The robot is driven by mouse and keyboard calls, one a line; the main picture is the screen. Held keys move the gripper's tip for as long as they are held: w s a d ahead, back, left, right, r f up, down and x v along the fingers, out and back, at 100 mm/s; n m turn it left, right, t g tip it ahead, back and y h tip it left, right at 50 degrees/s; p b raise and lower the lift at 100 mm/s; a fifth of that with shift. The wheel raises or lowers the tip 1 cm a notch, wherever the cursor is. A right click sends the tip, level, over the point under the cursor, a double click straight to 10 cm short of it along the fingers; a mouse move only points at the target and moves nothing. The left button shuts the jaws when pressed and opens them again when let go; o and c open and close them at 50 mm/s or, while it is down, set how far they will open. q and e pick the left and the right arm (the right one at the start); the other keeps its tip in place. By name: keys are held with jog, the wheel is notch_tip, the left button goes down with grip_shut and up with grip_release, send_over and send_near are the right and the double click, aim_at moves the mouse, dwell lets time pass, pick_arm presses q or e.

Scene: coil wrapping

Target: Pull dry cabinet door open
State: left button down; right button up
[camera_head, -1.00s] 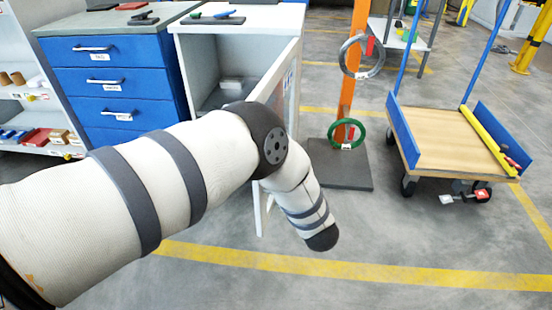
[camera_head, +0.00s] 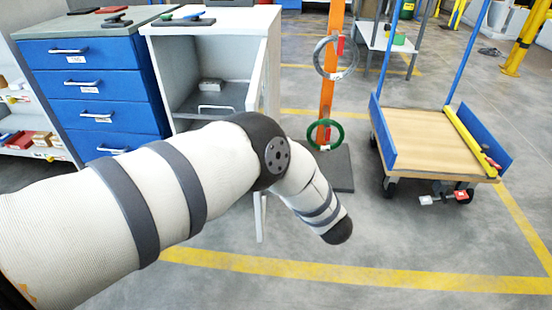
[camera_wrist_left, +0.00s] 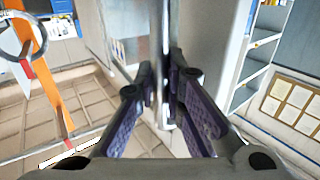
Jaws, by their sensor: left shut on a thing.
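The white dry cabinet (camera_head: 215,28) stands left of centre in the head view. Its door (camera_head: 268,75) is swung partly open on the right side, and the shelf inside shows. My left arm crosses in front of the cabinet and hides the middle of the door. My left gripper is hidden in the head view. In the left wrist view, my left gripper (camera_wrist_left: 162,75) is shut on a thin upright grey bar (camera_wrist_left: 166,35), which looks like the door's handle or edge; I cannot tell which. My right gripper is not in view.
A blue drawer unit (camera_head: 92,82) stands directly left of the cabinet. An orange post (camera_head: 327,98) with a grey coil (camera_head: 335,57) and a green coil (camera_head: 325,135) stands to the right. A flat trolley (camera_head: 425,135) is farther right. The floor in front is clear.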

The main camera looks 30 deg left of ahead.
pick_arm(q)
jog(key=shift+a, duration=0.1)
jog(key=c, duration=1.7)
grip_release()
jog(key=shift+o, duration=0.2)
jog(key=v, duration=1.2)
